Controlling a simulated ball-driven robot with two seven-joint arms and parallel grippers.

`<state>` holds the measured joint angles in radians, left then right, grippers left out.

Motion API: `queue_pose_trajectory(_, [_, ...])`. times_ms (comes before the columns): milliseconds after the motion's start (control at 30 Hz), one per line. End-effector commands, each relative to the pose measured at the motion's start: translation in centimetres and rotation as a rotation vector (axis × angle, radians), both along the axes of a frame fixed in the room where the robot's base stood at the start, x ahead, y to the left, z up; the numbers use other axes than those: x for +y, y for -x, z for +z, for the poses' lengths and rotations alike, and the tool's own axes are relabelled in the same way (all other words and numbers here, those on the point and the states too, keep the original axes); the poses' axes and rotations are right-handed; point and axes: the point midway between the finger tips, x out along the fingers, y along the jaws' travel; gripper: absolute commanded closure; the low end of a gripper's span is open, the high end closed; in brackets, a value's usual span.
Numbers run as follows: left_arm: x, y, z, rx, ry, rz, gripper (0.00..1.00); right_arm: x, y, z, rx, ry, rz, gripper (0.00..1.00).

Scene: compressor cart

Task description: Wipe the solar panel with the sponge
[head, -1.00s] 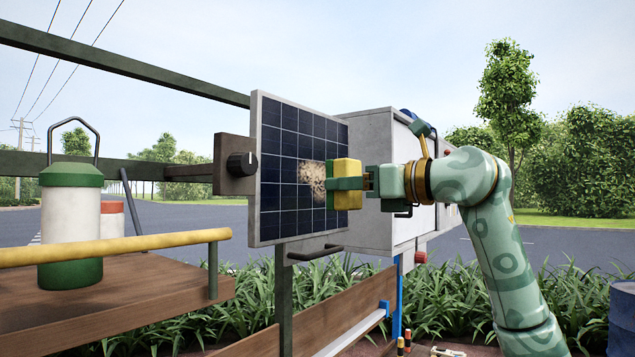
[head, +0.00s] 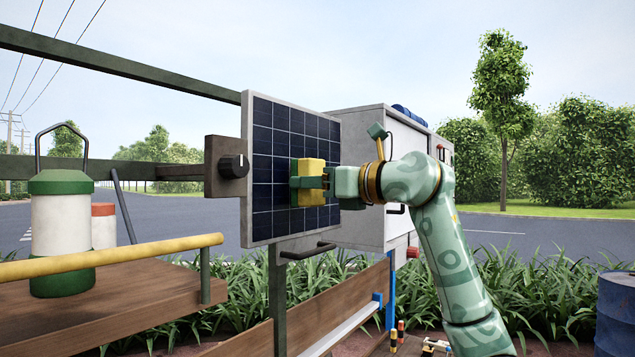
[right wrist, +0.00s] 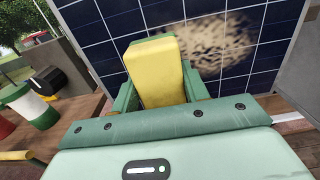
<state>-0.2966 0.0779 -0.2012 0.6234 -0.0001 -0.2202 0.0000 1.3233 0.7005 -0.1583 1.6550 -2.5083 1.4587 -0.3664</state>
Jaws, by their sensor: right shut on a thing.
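The solar panel (head: 278,135) stands upright, a dark blue grid in a pale frame. A brown speckled dirt patch (right wrist: 215,48) shows on it in the right wrist view; in the head view the sponge and gripper hide it. My right gripper (head: 309,183) is shut on the yellow sponge (head: 314,168), which has a green side towards the panel. The sponge (right wrist: 157,72) is held in front of the panel's face, very close to it; I cannot tell whether it touches. My left gripper is not in view.
A brown block with a black knob (head: 234,165) sits at the panel's left edge. A dark handle (head: 308,251) sticks out below the panel. A grey cabinet (head: 360,150) stands behind it. A green-and-white lantern-like canister (head: 62,232) and a yellow rail (head: 110,258) are at left.

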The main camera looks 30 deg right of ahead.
Motion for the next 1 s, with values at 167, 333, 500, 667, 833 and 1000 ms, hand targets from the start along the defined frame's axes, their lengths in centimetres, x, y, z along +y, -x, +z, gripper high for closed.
queue_pose_trajectory(167, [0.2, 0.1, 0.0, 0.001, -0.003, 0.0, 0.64, 0.0, 0.0, 0.0, 0.0, 0.0, 0.0, 0.73])
queue_pose_trajectory(333, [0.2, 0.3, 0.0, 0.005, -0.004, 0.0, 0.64, 0.0, 0.0, 0.0, 0.0, 0.0, 0.0, 0.73])
queue_pose_trajectory(500, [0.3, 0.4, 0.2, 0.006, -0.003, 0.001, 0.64, 0.1, -0.2, 0.1, 0.0, 0.0, 0.0, 0.73])
queue_pose_trajectory(667, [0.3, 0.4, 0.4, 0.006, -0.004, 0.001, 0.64, 0.2, -0.5, 0.1, 0.0, 0.0, 0.0, 0.73])
queue_pose_trajectory(833, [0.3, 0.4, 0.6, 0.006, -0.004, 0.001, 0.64, 0.3, -0.9, 0.0, 0.001, -0.001, 0.001, 0.73])
queue_pose_trajectory(1000, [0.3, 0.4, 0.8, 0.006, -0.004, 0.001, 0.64, 0.5, -1.2, 0.0, 0.001, 0.0, 0.001, 0.73])
